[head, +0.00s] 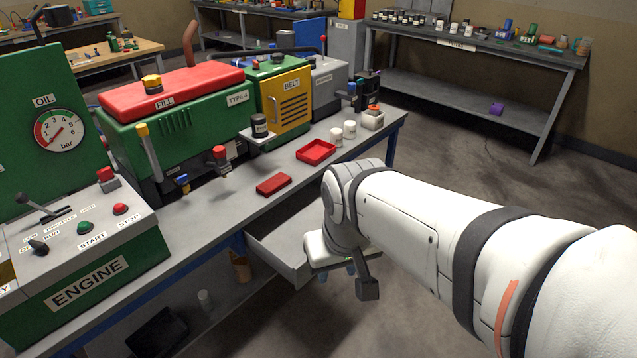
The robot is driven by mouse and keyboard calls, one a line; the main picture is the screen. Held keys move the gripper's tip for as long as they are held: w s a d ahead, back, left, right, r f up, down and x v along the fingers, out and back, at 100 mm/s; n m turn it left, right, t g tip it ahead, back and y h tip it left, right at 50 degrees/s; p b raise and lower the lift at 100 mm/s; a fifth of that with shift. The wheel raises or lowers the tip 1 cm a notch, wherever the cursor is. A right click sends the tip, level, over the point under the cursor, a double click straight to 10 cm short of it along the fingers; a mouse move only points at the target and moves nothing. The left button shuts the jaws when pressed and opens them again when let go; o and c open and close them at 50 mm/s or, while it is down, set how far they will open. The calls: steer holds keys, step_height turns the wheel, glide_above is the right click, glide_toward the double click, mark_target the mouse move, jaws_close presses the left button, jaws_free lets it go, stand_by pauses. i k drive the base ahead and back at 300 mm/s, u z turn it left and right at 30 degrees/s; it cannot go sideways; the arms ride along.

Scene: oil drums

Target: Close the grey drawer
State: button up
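The grey drawer (278,258) sits under the front edge of the grey workbench (225,215) and is pulled out. Its left side wall shows, and part of its inside. My gripper (366,289) is at the drawer's right front, pointing down.
On the bench stand a green engine (180,115) with a red lid, a red tray (316,151), a red block (274,184) and white jars (349,129). An engine control panel (85,235) is at the left. Floor to the right of the bench is clear.

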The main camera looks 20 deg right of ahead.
mark_target(277, 236)
steer(key=z, duration=0.4)
steer(key=i, duration=1)
steer(key=z, duration=0.25)
steer(key=k, duration=1.05)
steer(key=u, duration=0.35)
steer(key=i, duration=1)
steer(key=u, duration=0.05)
